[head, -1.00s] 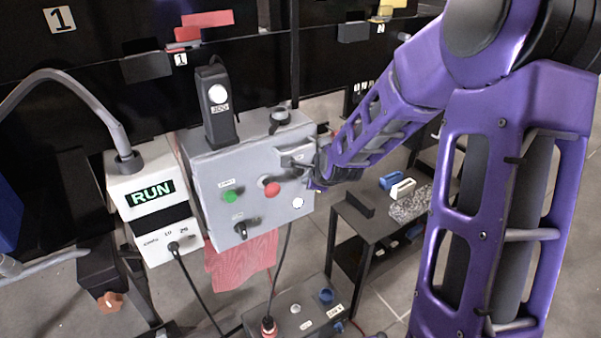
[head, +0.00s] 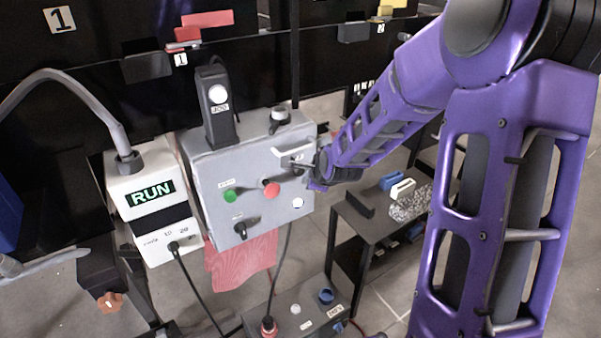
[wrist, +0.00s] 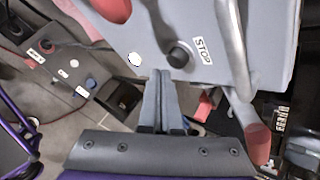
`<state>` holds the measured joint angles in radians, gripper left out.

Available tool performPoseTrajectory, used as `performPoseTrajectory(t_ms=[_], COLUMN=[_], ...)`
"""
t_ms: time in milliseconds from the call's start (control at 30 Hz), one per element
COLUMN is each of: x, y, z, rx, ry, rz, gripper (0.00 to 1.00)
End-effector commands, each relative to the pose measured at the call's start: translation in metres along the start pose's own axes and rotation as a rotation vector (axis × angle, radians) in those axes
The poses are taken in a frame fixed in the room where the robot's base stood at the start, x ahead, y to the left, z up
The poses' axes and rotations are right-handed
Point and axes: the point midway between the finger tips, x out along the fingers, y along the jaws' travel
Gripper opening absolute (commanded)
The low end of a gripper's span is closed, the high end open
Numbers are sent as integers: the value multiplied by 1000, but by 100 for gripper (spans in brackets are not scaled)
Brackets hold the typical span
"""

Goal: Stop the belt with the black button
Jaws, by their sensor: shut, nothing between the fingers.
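The black button (wrist: 180,54) sits beside a STOP label (wrist: 203,50) on the grey control box (head: 205,170). My gripper (wrist: 160,76) is shut and empty. In the wrist view its fingertips lie just below and left of the button in the picture; no contact can be made out. In the head view my gripper (head: 297,166) is at the box's right side, under a grey bar handle (head: 292,152), and the button is hard to pick out there. The display (head: 151,193) left of the box reads RUN.
The box also carries a green button (head: 230,196), a red button (head: 272,189), a white button (head: 298,203) and a black knob (head: 240,228). The bar handle (wrist: 232,50) runs close right of the black button. A low dark table (head: 365,222) stands at right.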

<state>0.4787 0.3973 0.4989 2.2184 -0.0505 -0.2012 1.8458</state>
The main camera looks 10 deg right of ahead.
Motion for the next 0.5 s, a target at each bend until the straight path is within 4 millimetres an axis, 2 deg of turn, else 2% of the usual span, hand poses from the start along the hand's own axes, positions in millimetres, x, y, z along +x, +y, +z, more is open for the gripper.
performPoseTrajectory(t_ms=[500], x=[5], y=[-3], z=[4], rx=[0], ry=[-1], rz=[0], gripper=[0])
